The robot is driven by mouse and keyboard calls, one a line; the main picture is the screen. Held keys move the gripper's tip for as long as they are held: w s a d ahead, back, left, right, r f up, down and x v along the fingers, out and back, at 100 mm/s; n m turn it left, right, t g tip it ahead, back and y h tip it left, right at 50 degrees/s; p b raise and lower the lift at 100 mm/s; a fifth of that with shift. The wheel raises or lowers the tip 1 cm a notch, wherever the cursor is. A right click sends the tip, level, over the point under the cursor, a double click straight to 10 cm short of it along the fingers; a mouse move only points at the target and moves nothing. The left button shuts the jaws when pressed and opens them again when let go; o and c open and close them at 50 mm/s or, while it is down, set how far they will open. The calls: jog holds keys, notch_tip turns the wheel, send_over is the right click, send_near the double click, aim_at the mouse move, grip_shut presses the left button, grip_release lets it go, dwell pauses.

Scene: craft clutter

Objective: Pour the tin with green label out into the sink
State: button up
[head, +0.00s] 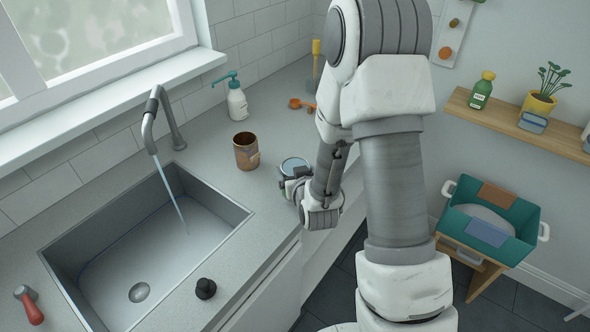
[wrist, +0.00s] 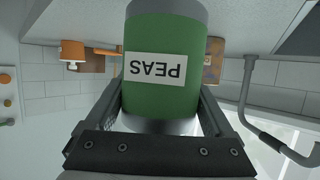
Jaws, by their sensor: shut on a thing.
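The tin with the green label (wrist: 165,40) fills the middle of the wrist view. Its label reads PEAS, upside down in that picture. My gripper (wrist: 160,105) has a finger on each side of the tin and is shut on it. In the head view the tin (head: 294,165) shows its round top facing up, so it is upright; my gripper (head: 292,182) hides most of its side. It is at the counter's front edge, right of the sink (head: 135,265). I cannot tell whether it touches the counter. Water runs from the tap (head: 152,125) into the sink.
A rusty brown tin (head: 246,152) stands between the sink and my gripper. A soap bottle (head: 237,103) stands behind it, and an orange scoop (head: 300,103) lies farther back. A black knob-like thing (head: 206,289) and a red-handled brush (head: 28,303) are by the sink's edges.

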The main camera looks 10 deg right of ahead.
jog(key=a+y, duration=0.1)
jog(key=a, duration=0.2)
jog(key=a+n, duration=0.1)
jog(key=a, duration=0.2)
jog(key=a+n+y+b, duration=0.1)
jog(key=a, duration=0.3)
jog(key=shift+w+a+r+y, duration=0.1)
jog(key=shift+r+y, duration=0.05)
jog(key=shift+y, duration=0.15)
jog(key=s+a+n+g+y+b, duration=0.1)
jog(key=s+a+n+y, duration=0.2)
jog(key=a, duration=0.9)
jog(key=s+a+r+n+g+y+b, duration=0.1)
jog(key=s+a+n+g+y, duration=0.1)
jog(key=s+a, duration=0.5)
jog(key=a, duration=0.6)
jog(key=shift+a+r+n+y, duration=0.25)
jog(key=shift+r+n+y, duration=0.05)
jog(key=shift+n+y, duration=0.1)
jog(key=shift+f+g+p, duration=0.1)
jog(key=shift+g+p, duration=0.3)
jog(key=shift+p, duration=0.45)
jog(key=shift+s+d+f+g+h+p, duration=0.1)
jog(key=shift+f+g+h+p, duration=0.25)
jog(key=shift+p, duration=0.5)
jog(key=shift+s+d+f+g+h+p, duration=0.1)
jog(key=shift+f+g+h+p, duration=0.25)
jog(key=shift+p, duration=0.5)
jog(key=shift+f, duration=0.15)
